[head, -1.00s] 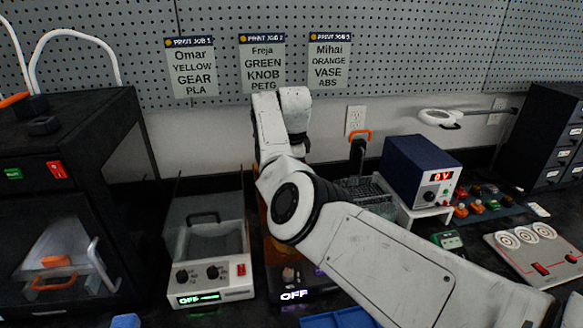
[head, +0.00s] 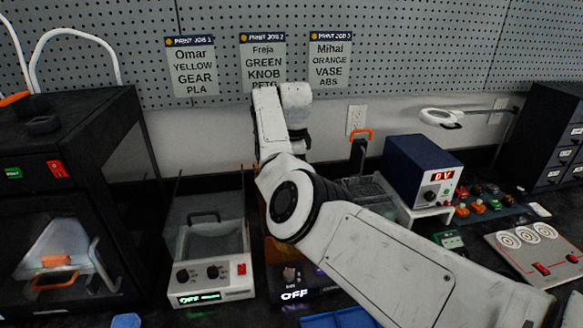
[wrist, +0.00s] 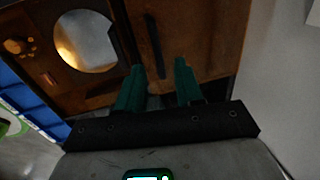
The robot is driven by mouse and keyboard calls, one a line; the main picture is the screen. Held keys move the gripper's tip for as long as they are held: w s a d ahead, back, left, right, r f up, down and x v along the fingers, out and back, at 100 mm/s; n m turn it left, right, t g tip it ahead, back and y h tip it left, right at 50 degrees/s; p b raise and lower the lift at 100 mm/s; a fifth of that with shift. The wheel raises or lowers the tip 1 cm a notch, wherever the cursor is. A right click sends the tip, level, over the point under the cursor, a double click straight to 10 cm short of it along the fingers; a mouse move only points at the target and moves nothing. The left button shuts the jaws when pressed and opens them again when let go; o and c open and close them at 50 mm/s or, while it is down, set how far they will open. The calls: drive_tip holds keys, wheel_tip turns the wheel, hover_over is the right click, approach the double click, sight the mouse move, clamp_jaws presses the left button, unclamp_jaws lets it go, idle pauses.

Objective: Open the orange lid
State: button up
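The orange lid (head: 270,252) shows only as a strip in the head view, behind my arm, on the unit whose display reads OFF (head: 294,295). In the wrist view the lid (wrist: 205,40) is a brown-orange panel with a dark bar handle (wrist: 154,42). My gripper (wrist: 159,64) has two green fingers, open, with the near end of the handle appearing between their tips. I cannot tell whether the fingers touch the handle. In the head view my arm hides the fingers and most of the lid.
A white unit with a clear lid (head: 207,240) stands close on the left, beside a black printer (head: 60,170). A blue power supply (head: 422,165) stands to the right. A blue tray (head: 340,318) lies in front. The pegboard wall (head: 400,50) is close behind.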

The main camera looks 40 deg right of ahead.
wheel_tip(320, 180, up, 10)
drive_tip(key=s+a, duration=0.1)
drive_tip(key=shift+s+b, duration=0.25)
drive_tip(key=shift+b, duration=0.1)
drive_tip(key=shift+f, duration=0.1)
